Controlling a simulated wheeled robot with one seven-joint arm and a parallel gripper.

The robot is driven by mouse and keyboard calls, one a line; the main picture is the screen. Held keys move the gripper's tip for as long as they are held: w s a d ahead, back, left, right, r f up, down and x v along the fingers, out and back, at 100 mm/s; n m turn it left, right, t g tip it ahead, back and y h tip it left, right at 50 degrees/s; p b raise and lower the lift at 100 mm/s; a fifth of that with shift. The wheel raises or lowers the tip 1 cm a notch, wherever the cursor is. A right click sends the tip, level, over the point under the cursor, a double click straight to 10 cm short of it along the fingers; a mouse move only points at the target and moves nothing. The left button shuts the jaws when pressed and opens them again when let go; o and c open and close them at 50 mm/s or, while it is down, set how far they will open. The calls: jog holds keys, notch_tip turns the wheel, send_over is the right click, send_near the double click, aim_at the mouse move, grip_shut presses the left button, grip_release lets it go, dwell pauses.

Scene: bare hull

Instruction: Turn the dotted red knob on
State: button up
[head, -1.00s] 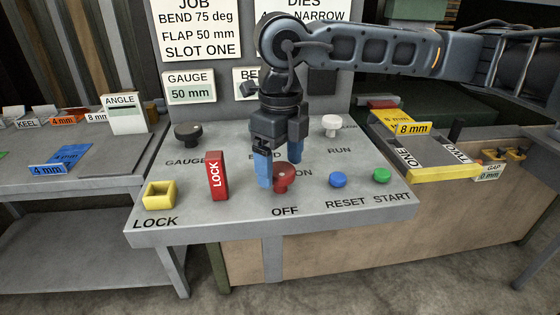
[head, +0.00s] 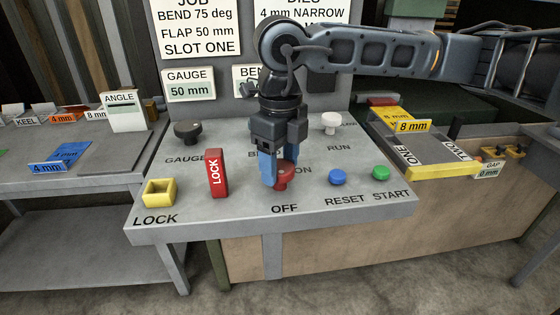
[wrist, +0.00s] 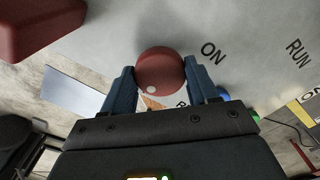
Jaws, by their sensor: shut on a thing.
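The red knob (head: 283,175) stands on the sloped grey panel, between the ON and OFF labels. My gripper (head: 280,178) points down over it, with its blue fingers closed on the knob's sides. In the wrist view the knob (wrist: 161,74) sits between the two fingertips (wrist: 160,82), touching or nearly touching both. A pale dot shows on the knob's edge on the side near the gripper body, away from the ON label. In the head view the fingers partly hide the knob and the ON label.
A red LOCK block (head: 216,174) and a yellow square socket (head: 159,193) are left of the knob. Blue RESET (head: 338,177) and green START (head: 381,173) buttons are to the right.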

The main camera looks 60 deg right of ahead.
jog(key=shift+f+b, duration=0.15)
jog(key=shift+b, duration=0.4)
jog(key=shift+f+n+b, duration=0.1)
jog(key=shift+n+b, duration=0.3)
jog(key=n+b, duration=0.1)
jog(key=b, duration=0.3)
jog(key=shift+f+n, duration=0.2)
jog(key=shift+n, duration=0.2)
jog(key=n+b, duration=0.4)
jog(key=b, duration=0.2)
jog(key=shift+n+b, duration=0.3)
jog(key=shift+b, duration=0.05)
jog(key=n+b, duration=0.5)
jog(key=shift+r, duration=0.2)
jog(key=n+b, duration=0.2)
jog(key=n, duration=0.3)
jog(key=shift+r+b, duration=0.15)
jog(key=shift+b, duration=0.25)
jog(key=shift+n, duration=0.5)
jog(key=shift+r, duration=0.1)
